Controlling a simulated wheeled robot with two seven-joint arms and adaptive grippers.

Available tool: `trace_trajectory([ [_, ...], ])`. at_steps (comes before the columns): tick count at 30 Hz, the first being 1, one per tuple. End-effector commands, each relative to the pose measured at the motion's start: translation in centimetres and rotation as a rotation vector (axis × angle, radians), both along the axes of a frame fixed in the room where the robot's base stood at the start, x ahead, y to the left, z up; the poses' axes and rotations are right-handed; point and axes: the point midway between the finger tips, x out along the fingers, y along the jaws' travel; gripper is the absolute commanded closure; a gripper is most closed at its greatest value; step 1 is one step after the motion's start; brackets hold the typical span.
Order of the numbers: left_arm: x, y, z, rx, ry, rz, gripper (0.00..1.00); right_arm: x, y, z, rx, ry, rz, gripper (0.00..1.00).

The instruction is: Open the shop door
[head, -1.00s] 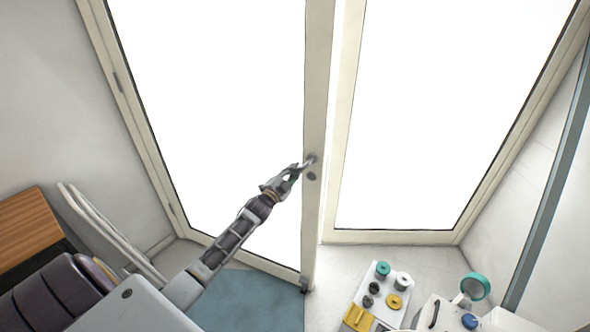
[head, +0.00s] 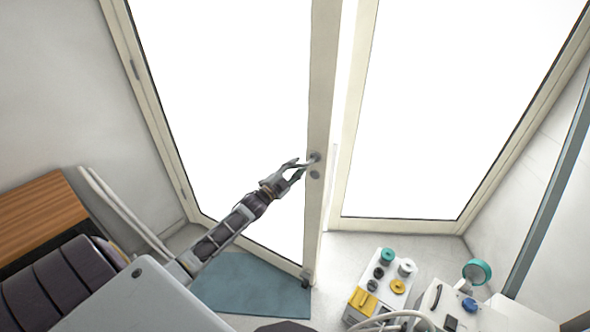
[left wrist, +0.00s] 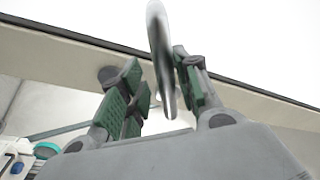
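The shop door (head: 318,110) is a tall glazed leaf with a cream frame, hinged on the left. It stands ajar, with a narrow bright gap along its right edge. Its metal lever handle (head: 315,158) is on the right stile, with a round lock below. My left gripper (head: 301,168) is at the handle. In the left wrist view, the handle (left wrist: 160,50) lies between the green-padded fingers of my left gripper (left wrist: 156,68). The fingers are spread, with space visible beside the lever; contact is unclear. My right gripper is not in view.
A blue mat (head: 245,290) lies at the foot of the door. A white unit with coloured knobs (head: 372,290) and other equipment (head: 470,305) stand at the lower right. A wooden-topped cabinet (head: 40,215) and white rails (head: 125,212) are at the left.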

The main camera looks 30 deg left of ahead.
Motion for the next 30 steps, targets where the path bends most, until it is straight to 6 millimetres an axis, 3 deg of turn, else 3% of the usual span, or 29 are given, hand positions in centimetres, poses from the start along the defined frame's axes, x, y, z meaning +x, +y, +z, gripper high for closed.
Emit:
trace_trajectory([
  [17,-0.6,-0.2,-0.5,0.000,0.006,-0.002,0.63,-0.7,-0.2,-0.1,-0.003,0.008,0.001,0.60],
  [30,-3.6,0.2,-0.9,0.000,0.007,-0.002,0.63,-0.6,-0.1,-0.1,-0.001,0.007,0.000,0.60],
])
